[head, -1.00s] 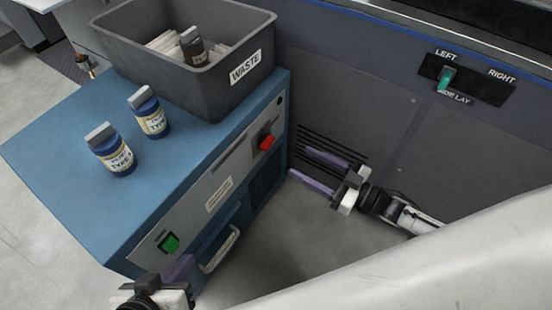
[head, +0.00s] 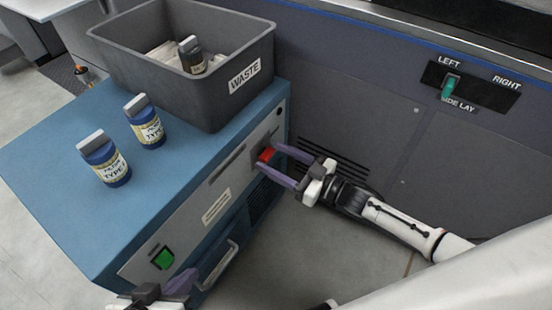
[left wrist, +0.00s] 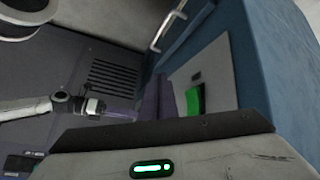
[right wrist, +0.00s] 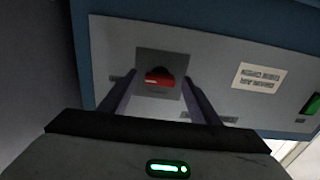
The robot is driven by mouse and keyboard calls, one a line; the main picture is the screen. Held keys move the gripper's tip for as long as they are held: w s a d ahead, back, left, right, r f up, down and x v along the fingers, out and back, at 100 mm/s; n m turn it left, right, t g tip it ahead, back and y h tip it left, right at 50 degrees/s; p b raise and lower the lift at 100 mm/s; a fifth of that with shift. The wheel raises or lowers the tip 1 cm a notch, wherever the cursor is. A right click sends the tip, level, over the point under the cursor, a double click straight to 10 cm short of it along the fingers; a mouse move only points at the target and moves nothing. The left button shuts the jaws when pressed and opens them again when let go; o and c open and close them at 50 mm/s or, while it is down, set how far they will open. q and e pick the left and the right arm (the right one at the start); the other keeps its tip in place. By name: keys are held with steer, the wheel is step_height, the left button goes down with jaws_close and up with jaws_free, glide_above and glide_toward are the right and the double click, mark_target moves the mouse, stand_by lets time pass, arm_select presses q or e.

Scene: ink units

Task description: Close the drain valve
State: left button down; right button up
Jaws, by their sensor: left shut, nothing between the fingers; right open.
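A red handle (head: 267,155), which looks like the drain valve, sits on a dark square plate on the blue unit's grey front panel. It also shows between the fingers in the right wrist view (right wrist: 158,80). My right gripper (head: 270,157) is open, its two purple fingers on either side of the handle; whether they touch it I cannot tell. My left gripper (head: 182,284) is shut and empty, low by the front of the unit near a green switch (head: 162,258), which also shows in the left wrist view (left wrist: 195,100).
A metal handle bar (head: 222,262) projects from the front. A dark machine wall (head: 370,120) with a teal lever (head: 449,88) stands behind my right arm.

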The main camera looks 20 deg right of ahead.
steer(key=c, duration=1.1)
